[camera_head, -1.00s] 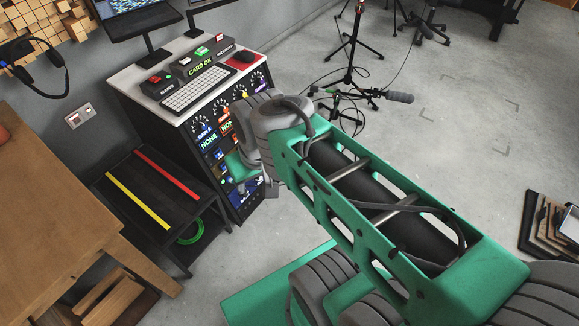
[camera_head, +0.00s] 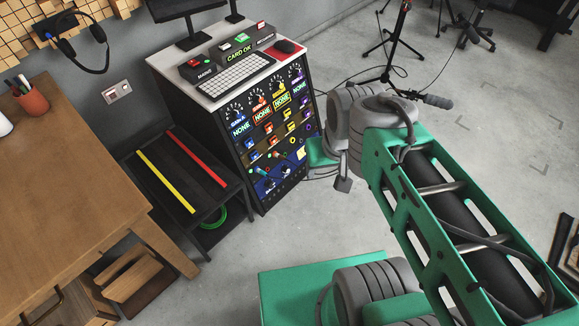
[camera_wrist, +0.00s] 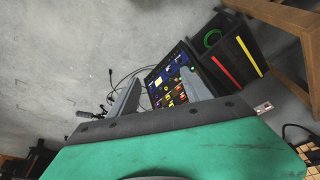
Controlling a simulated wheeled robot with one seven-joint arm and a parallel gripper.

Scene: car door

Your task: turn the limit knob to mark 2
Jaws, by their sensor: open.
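The dark console front (camera_head: 262,190) carries a row of round dials with knobs along its top, each with a coloured label and the word NONE under it. The dials include a blue-labelled one (camera_head: 235,112), an orange one (camera_head: 257,100), a yellow one (camera_head: 279,88) and a purple one (camera_head: 297,75). The labels are too small to tell which is the limit knob. My gripper (camera_wrist: 161,70) is open and empty, its two fingers pointing toward the console panel (camera_wrist: 167,82), apart from it.
A black stand (camera_head: 188,180) with yellow and red strips and a wooden table (camera_head: 70,190) are at left. A tripod (camera_head: 395,45) with cables stands behind.

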